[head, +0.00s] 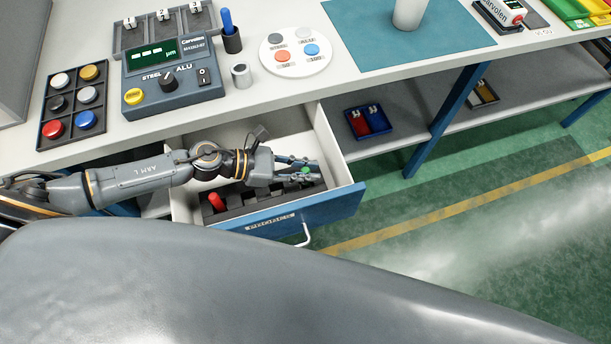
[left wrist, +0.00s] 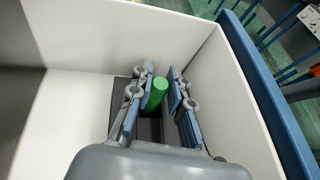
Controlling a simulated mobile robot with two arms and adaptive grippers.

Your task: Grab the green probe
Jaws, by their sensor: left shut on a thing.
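The green probe (left wrist: 157,91) stands between the two blue-padded fingers of my left gripper (left wrist: 161,101) in the left wrist view. In the head view my left gripper (head: 307,170) is inside the open drawer (head: 338,206), toward its right end, and is shut on the probe. Only a little green shows there. The probe's lower end is hidden, so I cannot tell whether it is clear of the dark slotted holder (head: 237,211). A red probe (head: 216,202) stands at the left end of the holder. My right gripper is out of view.
White drawer walls surround my left gripper closely. Above the drawer is the worktop (head: 270,91) with a grey gauge box (head: 172,80), a button tray (head: 73,103) and a round white plate (head: 296,53). A blue bin (head: 367,122) sits on the lower shelf.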

